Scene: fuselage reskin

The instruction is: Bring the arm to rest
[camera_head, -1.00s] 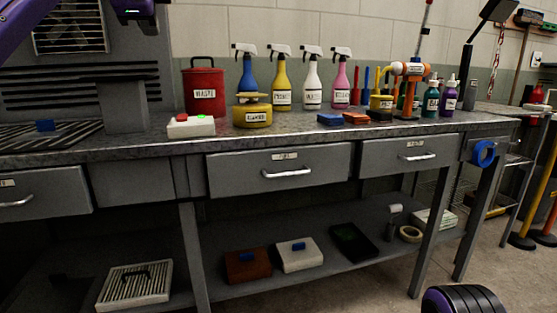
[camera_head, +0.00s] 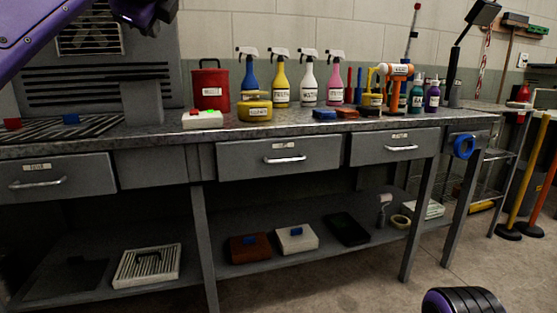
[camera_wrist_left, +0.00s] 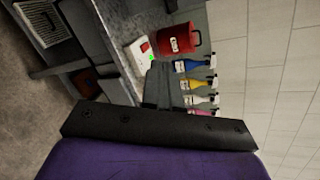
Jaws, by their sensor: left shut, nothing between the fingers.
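My left arm (camera_head: 45,35) is purple and comes in at the top left of the head view. Its dark left gripper (camera_head: 148,9) is at the top edge, partly cut off, in the air above the left part of the workbench (camera_head: 175,140). The gripper is shut and empty. In the left wrist view, a black bar (camera_wrist_left: 150,127) and a purple housing of my arm fill the lower part, with nothing held there.
On the bench stand a red waste can (camera_head: 210,84), a white box with red and green buttons (camera_head: 202,119), a yellow can (camera_head: 254,109), several spray bottles and an orange tool (camera_head: 398,70). The lower shelf holds trays and boxes.

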